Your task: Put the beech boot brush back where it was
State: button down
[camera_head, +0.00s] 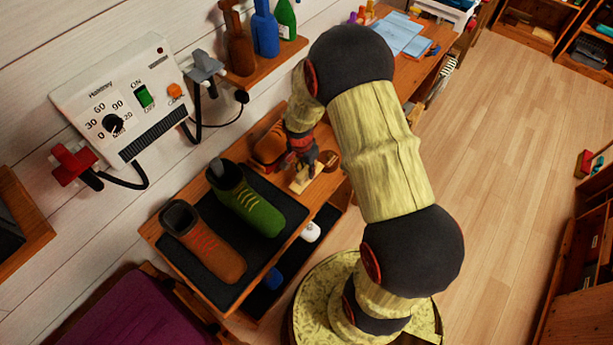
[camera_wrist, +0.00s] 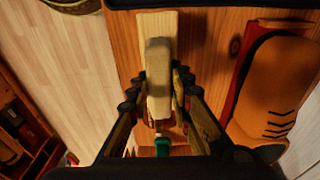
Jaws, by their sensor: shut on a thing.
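The beech boot brush (camera_head: 303,181) is a pale block low over the wooden bench (camera_head: 325,190), just right of a brown shoe. In the wrist view the brush (camera_wrist: 157,28) sits lengthwise between the two fingers, with a greyish raised part along it. My gripper (camera_head: 300,160) is shut on the brush; its fingers (camera_wrist: 158,85) press both sides. I cannot tell whether the brush touches the bench. My arm hides part of the bench behind.
The brown shoe (camera_head: 269,144) also shows in the wrist view (camera_wrist: 275,85), against something red. A black mat (camera_head: 276,248) holds a green boot (camera_head: 245,203) and a brown boot (camera_head: 205,243). Bottles (camera_head: 265,32) stand on a wall shelf. A control box (camera_head: 118,95) hangs left. Floor is clear right.

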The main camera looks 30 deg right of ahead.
jog(key=shift+w+d+f, duration=0.15)
jog(key=shift+w+f, duration=0.15)
jog(key=shift+f, duration=0.05)
jog(key=shift+w+f+b, duration=0.1)
jog(key=shift+f+b, duration=0.65)
jog(key=shift+f, duration=0.8)
jog(key=shift+f, duration=0.15)
jog(key=c, duration=1.6)
grip_release()
